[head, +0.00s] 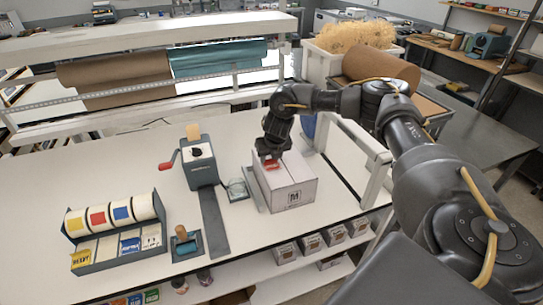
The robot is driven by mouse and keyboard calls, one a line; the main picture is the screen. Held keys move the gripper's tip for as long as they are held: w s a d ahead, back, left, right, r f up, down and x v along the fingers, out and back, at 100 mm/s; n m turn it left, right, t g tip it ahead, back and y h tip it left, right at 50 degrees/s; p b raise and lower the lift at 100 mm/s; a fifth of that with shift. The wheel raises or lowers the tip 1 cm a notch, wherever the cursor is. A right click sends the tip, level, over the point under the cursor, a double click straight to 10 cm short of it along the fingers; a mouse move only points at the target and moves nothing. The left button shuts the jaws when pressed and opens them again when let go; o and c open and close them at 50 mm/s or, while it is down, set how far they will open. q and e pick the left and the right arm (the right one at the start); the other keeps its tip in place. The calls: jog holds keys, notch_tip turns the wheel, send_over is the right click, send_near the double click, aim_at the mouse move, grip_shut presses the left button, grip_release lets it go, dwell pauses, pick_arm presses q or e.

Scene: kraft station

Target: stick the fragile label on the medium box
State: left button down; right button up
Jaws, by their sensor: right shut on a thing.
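The medium box (293,194), a pale carton with a dark "M" mark on its front, stands on the white table near its right side. My right gripper (269,157) points down at the left part of the box's top. It is shut on a small red label (271,165), which lies at or just above the top; I cannot tell whether it touches. The gripper partly covers the label, so its print is not readable. My left gripper is not in view.
Left of the box stand a grey device with a red handle (198,158) and a label rack (114,232) with yellow, red and blue rolls. Small boxes (311,242) sit on the shelf below. The table's middle left is clear.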

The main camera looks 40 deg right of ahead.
jog(key=o, duration=1)
jog(key=shift+r+p, duration=0.3)
jog(key=shift+r, duration=1.9)
